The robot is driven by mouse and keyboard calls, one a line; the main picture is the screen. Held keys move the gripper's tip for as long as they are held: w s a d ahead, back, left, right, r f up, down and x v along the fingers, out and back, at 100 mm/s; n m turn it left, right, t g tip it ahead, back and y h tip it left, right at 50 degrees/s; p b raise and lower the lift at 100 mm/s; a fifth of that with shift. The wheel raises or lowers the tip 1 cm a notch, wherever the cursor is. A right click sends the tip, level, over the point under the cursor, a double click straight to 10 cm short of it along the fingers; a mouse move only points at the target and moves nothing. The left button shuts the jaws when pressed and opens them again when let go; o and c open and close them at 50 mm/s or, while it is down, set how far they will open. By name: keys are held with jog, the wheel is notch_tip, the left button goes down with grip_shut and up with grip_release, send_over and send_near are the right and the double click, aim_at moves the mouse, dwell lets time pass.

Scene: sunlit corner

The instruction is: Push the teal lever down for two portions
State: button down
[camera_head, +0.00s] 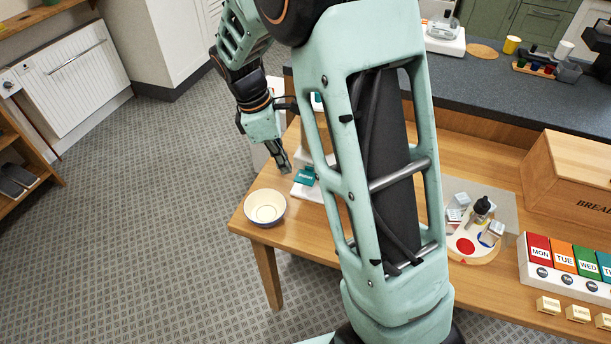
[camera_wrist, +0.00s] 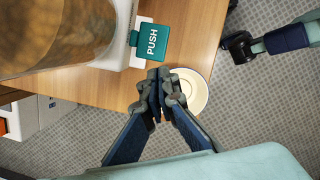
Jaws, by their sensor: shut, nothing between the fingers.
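The teal lever (camera_wrist: 151,42), marked PUSH, sticks out from the white base of a dispenser (camera_wrist: 60,30) in the wrist view. In the head view the lever (camera_head: 305,176) shows at the table's left part, with most of the dispenser hidden behind my arm. A cream bowl with a blue outside (camera_head: 265,207) stands near the table's left corner. My gripper (camera_head: 284,168) is shut and empty, just left of the lever and apart from it. In the wrist view my gripper (camera_wrist: 160,76) is below the lever, with its fingers partly covering the bowl (camera_wrist: 190,92).
The wooden table (camera_head: 335,262) also holds a board with a red disc (camera_head: 466,246), a bread box (camera_head: 570,172) and coloured day boxes (camera_head: 562,257) at the right. A dark counter (camera_head: 480,95) runs behind. Open floor (camera_head: 150,210) lies to the left.

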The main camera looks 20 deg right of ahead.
jog(key=v, duration=0.9)
dwell(0.7)
